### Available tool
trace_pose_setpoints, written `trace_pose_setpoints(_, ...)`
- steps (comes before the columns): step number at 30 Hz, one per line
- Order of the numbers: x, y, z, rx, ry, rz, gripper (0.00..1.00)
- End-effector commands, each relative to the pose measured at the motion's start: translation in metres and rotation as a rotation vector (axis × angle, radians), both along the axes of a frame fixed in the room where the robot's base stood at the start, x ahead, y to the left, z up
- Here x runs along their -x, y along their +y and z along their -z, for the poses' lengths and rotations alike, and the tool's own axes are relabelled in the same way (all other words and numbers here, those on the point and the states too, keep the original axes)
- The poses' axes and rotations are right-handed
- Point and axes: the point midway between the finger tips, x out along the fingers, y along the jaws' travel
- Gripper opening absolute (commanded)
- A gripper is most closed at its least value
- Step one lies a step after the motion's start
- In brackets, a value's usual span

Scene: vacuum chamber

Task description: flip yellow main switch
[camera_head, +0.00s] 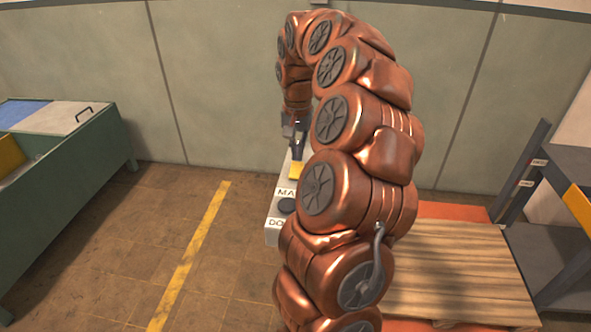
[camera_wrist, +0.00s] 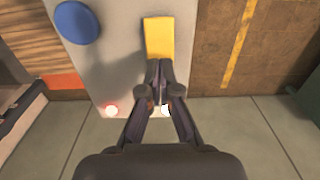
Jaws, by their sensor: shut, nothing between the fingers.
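The yellow main switch (camera_wrist: 158,38) is a flat yellow block on a light grey panel (camera_wrist: 112,45), straight ahead of my fingertips in the wrist view. It also shows in the head view (camera_head: 297,170), just below my gripper, on the panel's top face. My gripper (camera_wrist: 160,68) is shut and empty, with its fingertips at the switch's near edge. Whether they touch it I cannot tell. In the head view my gripper (camera_head: 298,150) points down at the switch, and my arm hides much of the panel.
A blue round button (camera_wrist: 77,22) and a lit red lamp (camera_wrist: 111,110) are on the panel. A white lamp (camera_wrist: 166,110) is partly behind my fingers. A green cabinet (camera_head: 70,165) stands left, a wooden pallet (camera_head: 455,275) right. Floor with a yellow line (camera_head: 190,255) is clear.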

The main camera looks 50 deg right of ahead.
Motion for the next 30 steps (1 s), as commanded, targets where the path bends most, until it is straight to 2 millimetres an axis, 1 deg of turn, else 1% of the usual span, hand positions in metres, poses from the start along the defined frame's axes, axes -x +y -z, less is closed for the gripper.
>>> trace_pose_setpoints(30,0.0,0.0,0.013,0.0,0.0,0.0,0.0)
